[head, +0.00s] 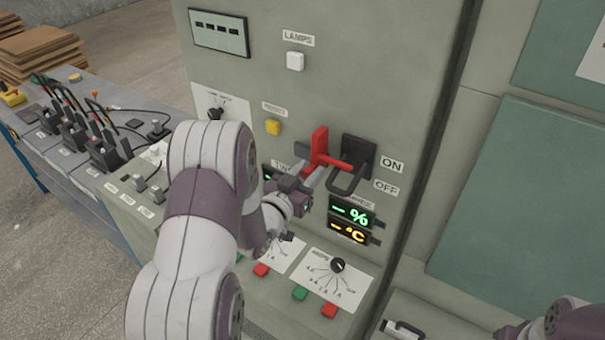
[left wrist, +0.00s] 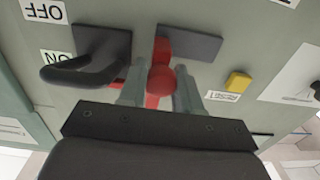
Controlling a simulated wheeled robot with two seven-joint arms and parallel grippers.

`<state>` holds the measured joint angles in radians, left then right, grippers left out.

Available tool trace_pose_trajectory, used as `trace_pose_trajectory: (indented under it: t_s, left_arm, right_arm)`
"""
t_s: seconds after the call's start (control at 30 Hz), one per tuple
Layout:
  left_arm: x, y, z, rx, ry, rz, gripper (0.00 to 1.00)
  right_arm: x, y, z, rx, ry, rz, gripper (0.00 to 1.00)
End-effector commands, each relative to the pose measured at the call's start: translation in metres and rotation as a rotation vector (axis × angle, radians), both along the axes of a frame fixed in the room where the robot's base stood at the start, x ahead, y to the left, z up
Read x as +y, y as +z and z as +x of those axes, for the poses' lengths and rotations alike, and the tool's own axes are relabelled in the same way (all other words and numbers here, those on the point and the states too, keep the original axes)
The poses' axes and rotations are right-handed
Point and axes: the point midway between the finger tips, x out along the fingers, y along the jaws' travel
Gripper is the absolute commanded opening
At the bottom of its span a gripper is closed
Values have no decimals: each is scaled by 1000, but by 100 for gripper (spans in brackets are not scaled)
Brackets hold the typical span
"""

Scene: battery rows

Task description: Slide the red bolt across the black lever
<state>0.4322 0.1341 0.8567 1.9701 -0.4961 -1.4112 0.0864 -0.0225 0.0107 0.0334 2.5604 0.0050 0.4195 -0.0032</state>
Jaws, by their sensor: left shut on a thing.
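The red bolt (head: 319,147) is on the front of the grey-green cabinet, left of the black lever (head: 350,179). In the head view a red bar reaches right from it toward the lever and overlaps the lever's black plate; I cannot tell whether it touches. My left gripper (head: 315,178) is at the bolt from below left. In the left wrist view my left gripper (left wrist: 160,92) has its two fingers on either side of the bolt's round red knob (left wrist: 161,80), shut on it. There the black lever (left wrist: 85,70) is left of the fingers. My right gripper is not seen.
ON and OFF labels (head: 391,165) sit right of the lever. Lit displays (head: 349,222) are just below it. A yellow button (head: 273,127) is left of the bolt. A sloping panel with a black dial (head: 337,265) juts out below. My right arm shows at the lower right corner.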

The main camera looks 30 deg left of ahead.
Motion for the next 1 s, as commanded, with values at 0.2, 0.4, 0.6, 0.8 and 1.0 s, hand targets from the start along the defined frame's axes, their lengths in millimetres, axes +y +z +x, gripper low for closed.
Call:
trace_pose_trajectory:
  t_s: [0.2, 0.4, 0.6, 0.8, 1.0]
  left_arm:
    - [-8, 0, -1, 2, -26, 0, 0]
    - [-7, 0, -1, 1, -24, 0, 55]
    - [-7, 1, 0, 0, -23, 0, 55]
    - [-6, 0, -3, 0, -21, 1, 55]
    - [-2, -3, -33, 0, -18, 0, 55]
  right_arm:
    - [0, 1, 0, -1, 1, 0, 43]
    - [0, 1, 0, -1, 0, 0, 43]
    - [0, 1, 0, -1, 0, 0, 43]
    - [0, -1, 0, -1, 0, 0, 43]
    - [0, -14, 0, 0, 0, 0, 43]
